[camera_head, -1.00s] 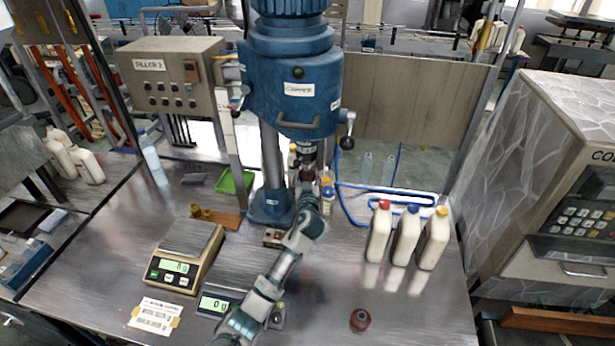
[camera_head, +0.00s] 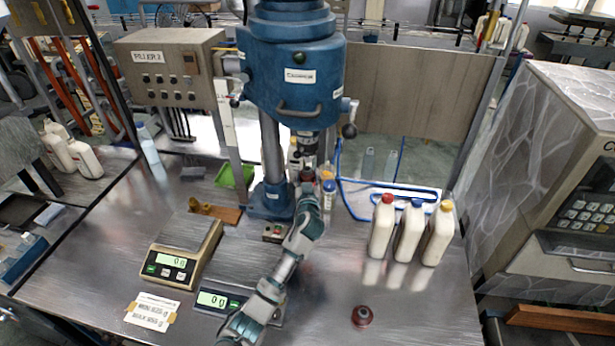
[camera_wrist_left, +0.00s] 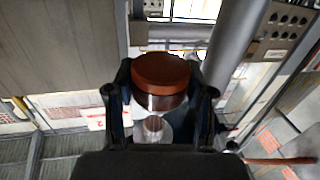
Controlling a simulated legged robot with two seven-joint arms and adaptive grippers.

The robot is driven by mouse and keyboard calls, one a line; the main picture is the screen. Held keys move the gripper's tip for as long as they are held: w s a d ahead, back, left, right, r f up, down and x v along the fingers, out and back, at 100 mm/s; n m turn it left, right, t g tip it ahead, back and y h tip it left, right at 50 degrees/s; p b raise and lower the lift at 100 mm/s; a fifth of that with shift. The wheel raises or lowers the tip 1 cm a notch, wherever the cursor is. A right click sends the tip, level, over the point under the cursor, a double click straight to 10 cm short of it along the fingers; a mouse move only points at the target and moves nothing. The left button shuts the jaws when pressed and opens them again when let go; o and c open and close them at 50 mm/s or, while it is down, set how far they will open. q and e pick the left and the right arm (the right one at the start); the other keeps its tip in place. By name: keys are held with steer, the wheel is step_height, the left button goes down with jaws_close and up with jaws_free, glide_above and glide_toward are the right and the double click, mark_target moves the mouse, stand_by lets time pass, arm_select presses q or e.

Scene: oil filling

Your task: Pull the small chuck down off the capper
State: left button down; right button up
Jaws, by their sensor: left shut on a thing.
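The blue capper (camera_head: 291,85) stands at the back of the table, with its dark spindle (camera_head: 307,147) hanging below the head. My left gripper (camera_head: 308,187) is just under the spindle. In the left wrist view, my left gripper (camera_wrist_left: 160,98) is shut on the small chuck (camera_wrist_left: 160,75), a reddish-brown round piece between the two fingers. In the head view the fingers mostly hide it. I cannot tell whether it still touches the spindle. My right gripper is not in view.
A second reddish-brown chuck (camera_head: 362,316) lies at the front of the table. White bottles (camera_head: 409,234) with red, blue and yellow caps stand right of the capper. Two scales, one yellowish (camera_head: 184,249) and one dark (camera_head: 222,299), are at the left front. Small bottles stand close behind the gripper.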

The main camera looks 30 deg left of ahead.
arm_select(q)
steer(key=shift+r, duration=0.15)
steer(key=shift+p+v, duration=0.4)
steer(key=shift+v, duration=0.65)
steer(key=p+v, duration=0.2)
steer(key=v, duration=0.9)
